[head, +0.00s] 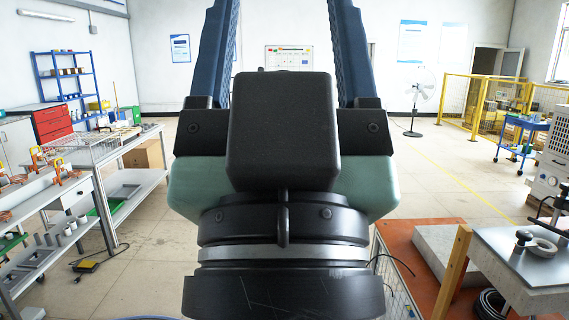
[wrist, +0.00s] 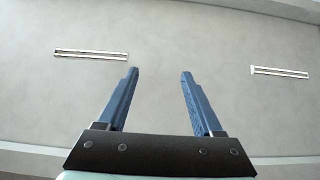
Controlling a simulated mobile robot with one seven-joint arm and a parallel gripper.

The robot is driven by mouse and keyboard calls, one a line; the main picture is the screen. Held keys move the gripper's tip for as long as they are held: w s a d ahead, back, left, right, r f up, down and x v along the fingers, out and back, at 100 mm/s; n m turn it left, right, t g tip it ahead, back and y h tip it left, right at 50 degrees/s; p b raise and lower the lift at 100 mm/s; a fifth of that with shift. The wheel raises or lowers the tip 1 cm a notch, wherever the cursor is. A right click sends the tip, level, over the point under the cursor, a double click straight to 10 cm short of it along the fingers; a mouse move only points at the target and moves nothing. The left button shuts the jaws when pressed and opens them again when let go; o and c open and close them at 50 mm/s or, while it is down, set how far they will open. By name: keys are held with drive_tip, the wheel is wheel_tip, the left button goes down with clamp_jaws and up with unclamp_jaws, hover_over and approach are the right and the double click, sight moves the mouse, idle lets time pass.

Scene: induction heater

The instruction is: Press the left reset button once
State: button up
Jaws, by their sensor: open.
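My gripper fills the middle of the head view, with its two blue fingers spread apart and running up past the top edge. In the wrist view my gripper (wrist: 160,72) is open and empty, pointing at a bare grey ceiling with strip lights. I cannot make out the left reset button in either view. A pale machine cabinet (head: 548,180) with dark fittings is cut off by the right edge of the head view; I cannot tell whether it carries the button. My gripper is well apart from it and touches nothing.
A metal workbench (head: 540,262) with a ring and a black-knobbed part stands at lower right, beside an orange surface (head: 398,240). Benches with tools (head: 110,150) line the left. A foot pedal (head: 86,266) lies on the floor. A fan (head: 420,90) and yellow fencing (head: 455,100) stand behind.

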clamp_jaws()
idle(1.4)
